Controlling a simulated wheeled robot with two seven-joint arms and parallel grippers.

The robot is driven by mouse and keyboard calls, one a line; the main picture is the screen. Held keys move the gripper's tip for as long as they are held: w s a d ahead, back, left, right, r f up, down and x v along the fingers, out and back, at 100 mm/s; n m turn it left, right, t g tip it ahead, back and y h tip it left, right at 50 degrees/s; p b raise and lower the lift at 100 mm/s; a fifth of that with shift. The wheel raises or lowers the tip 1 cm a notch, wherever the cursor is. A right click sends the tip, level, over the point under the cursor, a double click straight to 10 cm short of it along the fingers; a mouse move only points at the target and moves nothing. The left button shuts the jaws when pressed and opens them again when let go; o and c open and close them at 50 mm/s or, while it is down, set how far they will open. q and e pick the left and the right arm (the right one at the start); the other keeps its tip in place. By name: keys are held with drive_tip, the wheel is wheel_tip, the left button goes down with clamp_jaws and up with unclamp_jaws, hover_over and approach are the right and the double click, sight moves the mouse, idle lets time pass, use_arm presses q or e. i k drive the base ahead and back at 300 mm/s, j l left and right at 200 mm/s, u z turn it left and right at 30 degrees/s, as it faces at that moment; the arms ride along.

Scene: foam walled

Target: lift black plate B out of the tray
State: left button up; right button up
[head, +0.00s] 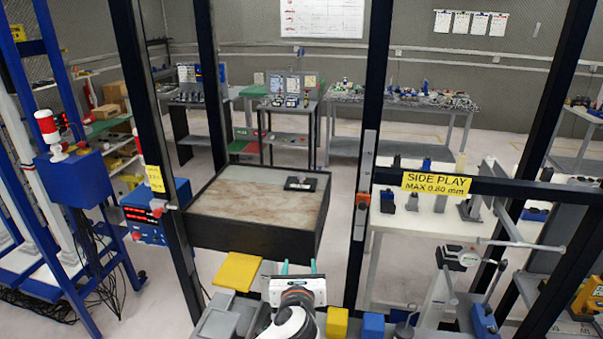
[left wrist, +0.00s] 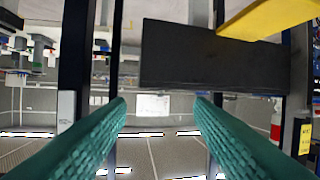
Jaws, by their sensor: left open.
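The tray (head: 255,239) is a large dark-walled box with a mottled brown and grey floor, in the middle of the head view. A small black plate-like object (head: 300,183) lies at its far right part; I cannot read a letter on it. My left gripper (head: 299,266) is in front of the tray's near wall, apart from the black object. Its teal fingers are spread and empty in the left wrist view (left wrist: 160,103). That view is upside down and shows the tray's dark outer wall (left wrist: 210,60), not the inside. My right gripper is not in view.
Dark posts stand on both sides of the tray, with a crossbar signed "SIDE PLAY" (head: 436,183) at right. A yellow plate (head: 237,271) is left of the gripper; yellow (head: 337,322) and blue (head: 373,327) blocks are at right. A white bench (head: 415,222) stands beyond the right post.

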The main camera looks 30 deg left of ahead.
sight(300, 183)
drive_tip(key=i+j, duration=0.65)
drive_tip(key=i, duration=0.25)
